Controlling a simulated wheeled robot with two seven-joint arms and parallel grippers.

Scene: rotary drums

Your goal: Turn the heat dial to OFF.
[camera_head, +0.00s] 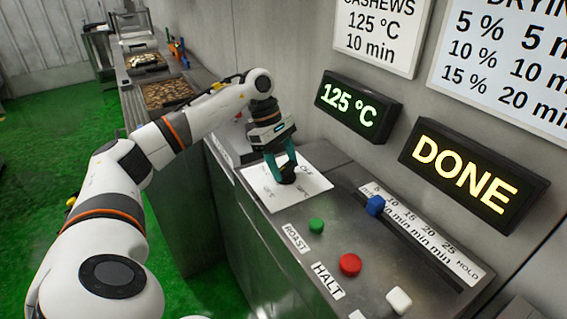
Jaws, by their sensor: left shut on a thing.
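The heat dial (287,178) is a small dark knob on a white label plate (312,192) on the metal control panel. My left gripper (283,170) reaches down from above, with its teal fingers shut on the dial. The fingers and the knob's dark colour hide where its pointer stands. Part of the plate's lettering is covered or too small to read. A lit display (348,108) above the panel reads 125 °C. My right gripper is not in view.
On the panel stand a green ROAST button (316,225), a red HALT button (350,265), a white button (399,299) and a blue slider knob (375,205) on a minutes scale. A second display (464,172) reads DONE. Trays of nuts (168,93) lie farther back.

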